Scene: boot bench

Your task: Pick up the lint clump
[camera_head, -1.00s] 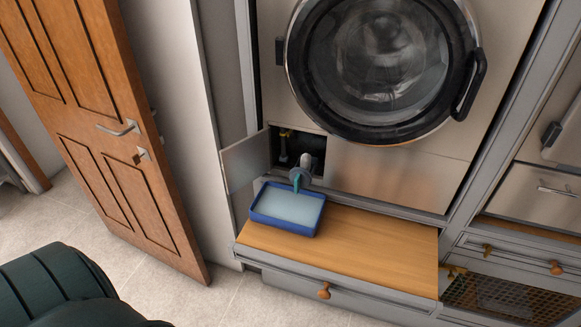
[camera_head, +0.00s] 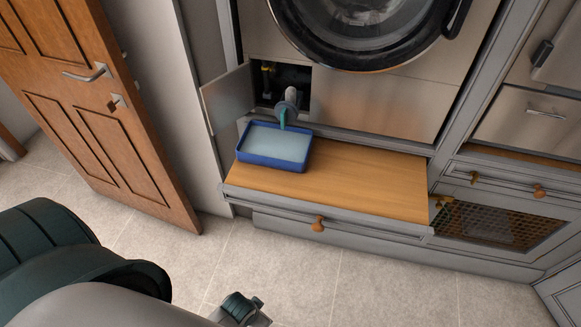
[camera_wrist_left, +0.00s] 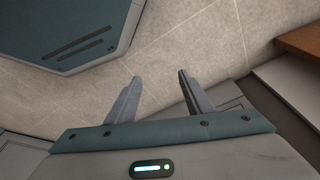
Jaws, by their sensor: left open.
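I cannot make out a lint clump in either view. The washing machine's small hatch (camera_head: 226,101) stands open, and a grey filter plug with a teal spout (camera_head: 288,107) sticks out of the opening. A blue tray (camera_head: 273,162) holding pale liquid sits below the spout on the wooden pull-out shelf. My left gripper (camera_wrist_left: 152,92) is open and empty in the left wrist view, over the tiled floor. In the head view, part of my left arm's end (camera_head: 240,309) shows at the bottom edge, well short of the shelf. My right gripper is not in view.
The wooden shelf (camera_head: 370,185) is bare right of the tray. A wooden door (camera_head: 100,130) stands at the left. A drawer with a mesh front (camera_head: 500,222) is at the right. The tiled floor (camera_head: 380,285) before the bench is clear.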

